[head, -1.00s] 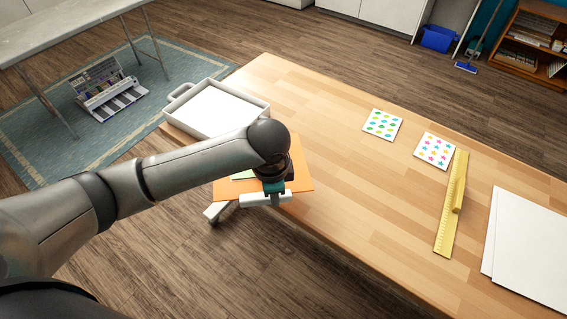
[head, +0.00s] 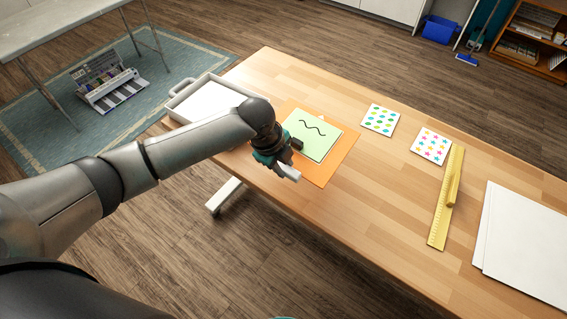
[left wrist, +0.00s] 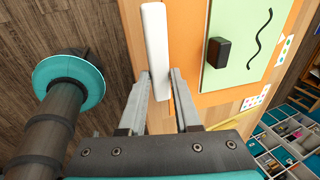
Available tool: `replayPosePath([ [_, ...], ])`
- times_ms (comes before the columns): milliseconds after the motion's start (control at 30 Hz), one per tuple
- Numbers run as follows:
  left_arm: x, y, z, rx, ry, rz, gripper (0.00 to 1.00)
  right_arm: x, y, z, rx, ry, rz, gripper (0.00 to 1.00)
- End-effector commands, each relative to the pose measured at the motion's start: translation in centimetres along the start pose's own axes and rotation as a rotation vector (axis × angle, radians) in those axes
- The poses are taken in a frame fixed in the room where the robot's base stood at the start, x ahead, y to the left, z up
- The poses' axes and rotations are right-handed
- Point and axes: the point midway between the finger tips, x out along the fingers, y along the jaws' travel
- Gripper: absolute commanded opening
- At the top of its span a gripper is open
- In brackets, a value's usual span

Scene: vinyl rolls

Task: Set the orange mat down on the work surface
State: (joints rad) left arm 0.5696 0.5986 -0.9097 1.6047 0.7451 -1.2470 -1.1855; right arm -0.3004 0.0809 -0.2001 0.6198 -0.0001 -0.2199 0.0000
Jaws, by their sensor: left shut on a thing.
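The orange mat (head: 337,168) is over the left part of the wooden work surface (head: 385,215), looking flat. I cannot tell whether it touches the wood. A light green sheet with a black wavy line (head: 313,133) lies on it. The mat also shows in the left wrist view (left wrist: 222,97), with a black block (left wrist: 218,52) on the sheet. A white bar (left wrist: 156,40) runs along the mat's near-left edge. My left gripper (head: 282,168) is shut on this bar, one finger on each side in the left wrist view (left wrist: 163,82). My right gripper is not in view.
A pale tray (head: 208,97) stands at the table's left end, close to my arm. Two patterned cards (head: 380,119) (head: 431,146), a yellow ruler (head: 447,197) and white sheets (head: 525,245) lie to the right. Bare wood lies between the mat and ruler.

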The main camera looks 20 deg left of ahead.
Motion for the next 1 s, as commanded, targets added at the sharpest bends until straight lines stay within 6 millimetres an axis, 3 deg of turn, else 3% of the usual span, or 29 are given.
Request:
replayPosePath([
  [433, -0.4, -0.6, 0.1, -0.012, 0.028, 0.114, 0.0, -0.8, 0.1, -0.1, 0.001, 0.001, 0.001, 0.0],
  [1000, 5.4, 1.4, 0.5, -0.01, 0.028, 0.114, 0.0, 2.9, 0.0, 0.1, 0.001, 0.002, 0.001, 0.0],
])
